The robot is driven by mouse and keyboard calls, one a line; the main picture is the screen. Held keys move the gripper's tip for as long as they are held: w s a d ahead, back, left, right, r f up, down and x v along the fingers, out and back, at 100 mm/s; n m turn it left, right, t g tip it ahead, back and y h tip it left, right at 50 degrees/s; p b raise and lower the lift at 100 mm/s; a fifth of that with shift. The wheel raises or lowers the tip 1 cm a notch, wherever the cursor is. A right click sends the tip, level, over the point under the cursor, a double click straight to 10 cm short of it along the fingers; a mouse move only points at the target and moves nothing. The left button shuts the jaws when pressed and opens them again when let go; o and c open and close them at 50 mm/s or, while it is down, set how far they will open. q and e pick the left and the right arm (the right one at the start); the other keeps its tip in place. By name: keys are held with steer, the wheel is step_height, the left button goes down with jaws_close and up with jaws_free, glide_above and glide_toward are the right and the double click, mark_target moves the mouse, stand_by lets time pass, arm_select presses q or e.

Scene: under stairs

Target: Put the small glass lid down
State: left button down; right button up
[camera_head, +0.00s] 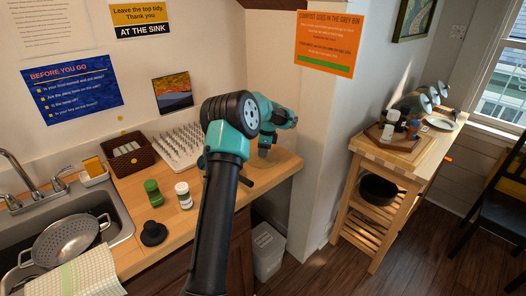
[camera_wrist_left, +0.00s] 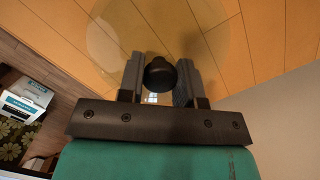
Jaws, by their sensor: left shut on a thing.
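The small glass lid is a clear round disc (camera_wrist_left: 110,30) with a round black knob (camera_wrist_left: 159,73) in the left wrist view. My left gripper (camera_wrist_left: 160,84) is shut on the knob, one finger on each side. Pale wooden boards show through and around the glass; I cannot tell whether the lid touches them. In the head view my left wrist (camera_head: 264,150) is over the right end of the wooden counter (camera_head: 272,170). My own arm hides much of that spot, and the lid is not clear there. My right gripper is not in view.
A white pegged rack (camera_head: 180,148), a brown basket (camera_head: 130,160), a green jar (camera_head: 153,193), a white jar (camera_head: 184,197) and a black round object (camera_head: 153,235) stand on the counter. The sink (camera_head: 112,215) holds a colander (camera_head: 66,238). A wooden cart (camera_head: 385,160) stands right.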

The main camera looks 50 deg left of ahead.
arm_select(q)
steer(key=shift+f, duration=0.1)
steer(key=c, duration=0.8)
jaws_free()
steer(key=r, duration=0.4)
steer(key=d+r, duration=0.1)
steer(key=r, duration=0.3)
steer(key=w+r, duration=0.1)
steer(key=r, duration=0.3)
steer(key=shift+w+d, duration=0.1)
steer(key=shift+d, duration=0.05)
